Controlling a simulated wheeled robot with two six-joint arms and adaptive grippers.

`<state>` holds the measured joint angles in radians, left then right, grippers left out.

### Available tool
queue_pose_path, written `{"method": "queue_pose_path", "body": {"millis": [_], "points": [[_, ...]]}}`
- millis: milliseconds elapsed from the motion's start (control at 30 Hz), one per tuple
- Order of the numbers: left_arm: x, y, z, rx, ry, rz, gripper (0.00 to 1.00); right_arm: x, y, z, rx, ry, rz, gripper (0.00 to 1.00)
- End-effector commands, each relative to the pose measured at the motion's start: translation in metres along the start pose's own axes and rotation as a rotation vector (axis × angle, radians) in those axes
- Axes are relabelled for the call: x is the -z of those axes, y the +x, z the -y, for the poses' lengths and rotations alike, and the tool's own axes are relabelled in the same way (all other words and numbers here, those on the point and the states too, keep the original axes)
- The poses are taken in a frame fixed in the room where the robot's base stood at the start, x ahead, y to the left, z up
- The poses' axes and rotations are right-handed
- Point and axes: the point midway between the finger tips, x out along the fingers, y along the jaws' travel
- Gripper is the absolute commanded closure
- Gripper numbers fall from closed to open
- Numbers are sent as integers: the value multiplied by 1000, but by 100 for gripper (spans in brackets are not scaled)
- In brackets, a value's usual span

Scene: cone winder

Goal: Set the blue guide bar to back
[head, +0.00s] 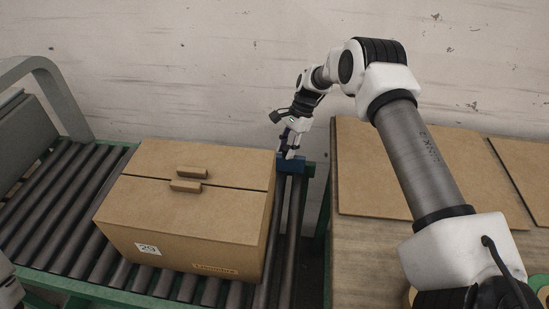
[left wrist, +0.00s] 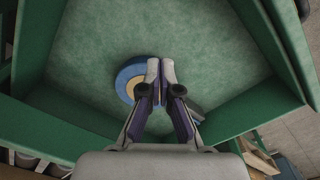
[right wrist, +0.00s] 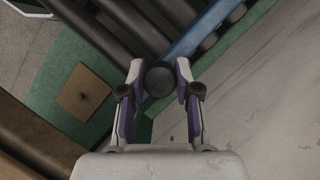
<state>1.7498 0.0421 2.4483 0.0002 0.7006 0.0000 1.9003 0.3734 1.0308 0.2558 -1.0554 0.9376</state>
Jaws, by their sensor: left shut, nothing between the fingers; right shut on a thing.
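In the right wrist view the blue bar (right wrist: 205,28) runs slantwise over the rollers at the top. My right gripper (head: 288,153) is shut on a dark round knob (right wrist: 160,79), with one finger on each side of it. What joins the knob to the bar is hidden. My left gripper (left wrist: 160,75) is shut and empty above a green-lined bin, near a blue and tan ring-shaped thing (left wrist: 132,80).
A closed carton (head: 195,220) labelled 29 stands on the roller conveyor (head: 55,220), close to the bar and the right gripper. The wall (head: 180,70) is right behind. A wooden table (head: 365,250) with flat cardboard sheets (head: 375,170) stands at the right.

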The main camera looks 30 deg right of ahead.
Motion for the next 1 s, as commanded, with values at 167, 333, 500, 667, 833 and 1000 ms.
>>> {"method": "queue_pose_path", "body": {"millis": [167,333,500,667,833,1000], "points": [[-1,5,0,0,3,2,100,1,-2,10,12,-1,0,100],[-1,4,0,0,2,2,100,2,-3,10,14,-1,-2,100],[-1,4,0,0,2,2,100,1,-4,11,15,-2,-1,43],[-1,4,0,0,2,2,100,0,-2,10,12,-1,0,43],[-1,4,0,0,2,2,100,0,-5,9,11,-1,1,43],[-1,4,0,0,2,2,100,1,-32,10,14,-2,1,43]]}}
